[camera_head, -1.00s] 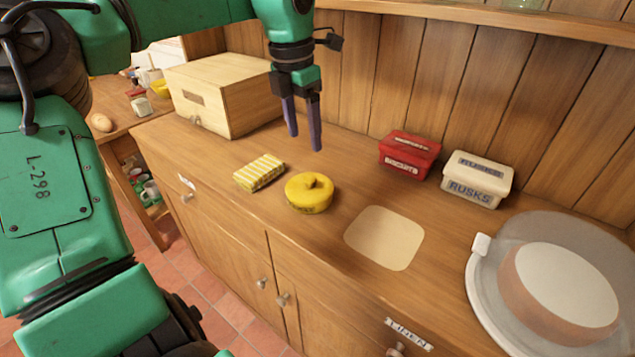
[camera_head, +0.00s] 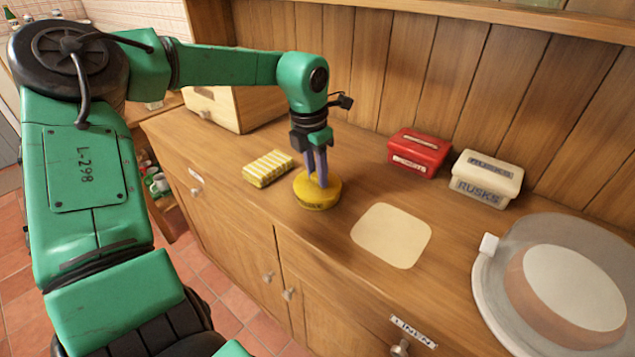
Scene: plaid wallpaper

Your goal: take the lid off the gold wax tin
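The gold wax tin (camera_head: 316,200) is a low round yellow tin with its lid on, standing on the wooden sideboard top. My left gripper (camera_head: 318,180) points down right over the tin, its purple fingers at the lid's central knob. The fingers hide the knob, and I cannot tell whether they are closed on it. A small gap shows between the fingers higher up. My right gripper is not in the view.
A yellow-and-white striped packet (camera_head: 267,168) lies left of the tin. A pale square mat (camera_head: 391,235) lies bare to its right. A red tin (camera_head: 418,152), a cream rusks tin (camera_head: 484,179) and a glass-covered dish (camera_head: 560,285) stand farther right. A wooden box (camera_head: 213,108) stands behind left.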

